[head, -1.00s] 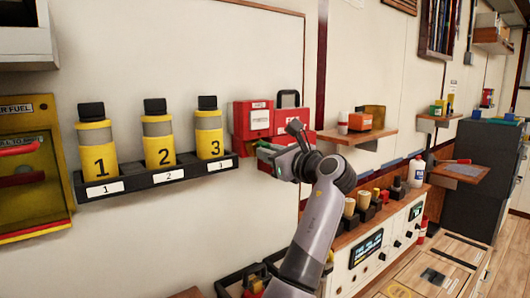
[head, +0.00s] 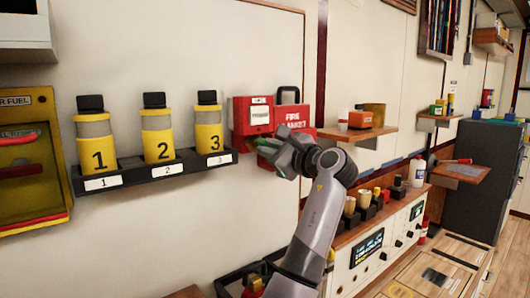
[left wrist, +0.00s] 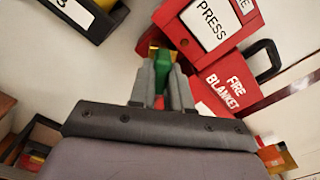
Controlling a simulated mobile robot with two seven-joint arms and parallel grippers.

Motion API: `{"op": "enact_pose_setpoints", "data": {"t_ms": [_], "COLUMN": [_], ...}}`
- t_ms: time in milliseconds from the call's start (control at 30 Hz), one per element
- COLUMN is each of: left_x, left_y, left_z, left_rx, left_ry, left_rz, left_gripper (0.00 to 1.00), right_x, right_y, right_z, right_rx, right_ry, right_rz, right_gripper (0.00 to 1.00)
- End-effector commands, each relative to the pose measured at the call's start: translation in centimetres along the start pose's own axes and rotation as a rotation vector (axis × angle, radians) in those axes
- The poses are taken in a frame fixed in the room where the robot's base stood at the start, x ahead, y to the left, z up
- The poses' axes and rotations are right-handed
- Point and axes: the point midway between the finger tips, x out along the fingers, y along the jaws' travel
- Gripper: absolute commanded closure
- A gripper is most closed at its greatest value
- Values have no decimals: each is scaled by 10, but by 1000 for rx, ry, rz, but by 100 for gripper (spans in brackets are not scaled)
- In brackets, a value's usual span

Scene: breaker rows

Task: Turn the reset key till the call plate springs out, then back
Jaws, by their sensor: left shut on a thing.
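The red call box (head: 239,116) is on the wall right of the bottle rack. Its white call plate (head: 260,111) faces out; in the left wrist view the plate (left wrist: 209,30) reads "PRESS". I cannot tell how far the plate stands out. My left gripper (head: 268,150) is just below the box. It is shut on the green reset key (left wrist: 160,72), which shows between the fingers, with brass-coloured metal beyond it. The key's tip and its seat under the box are hidden. My right gripper is not in view.
A red fire blanket case (head: 293,114) with a black handle hangs right of the call box, close to my left wrist. A black rack (head: 130,180) with numbered yellow bottles is to the left. A wooden shelf (head: 358,134) with small items is to the right.

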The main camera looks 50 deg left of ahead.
Motion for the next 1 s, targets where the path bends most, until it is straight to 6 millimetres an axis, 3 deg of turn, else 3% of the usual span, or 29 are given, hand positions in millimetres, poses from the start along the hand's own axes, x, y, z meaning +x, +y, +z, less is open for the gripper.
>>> {"op": "enact_pose_setpoints", "data": {"t_ms": [1000], "left_x": [3], "left_y": [2], "left_z": [1], "left_rx": [-777], "left_ry": [-9], "left_rz": [4], "left_gripper": [100], "right_x": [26], "right_y": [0], "right_z": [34], "right_rx": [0], "right_ry": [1], "right_rz": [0], "right_gripper": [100]}}
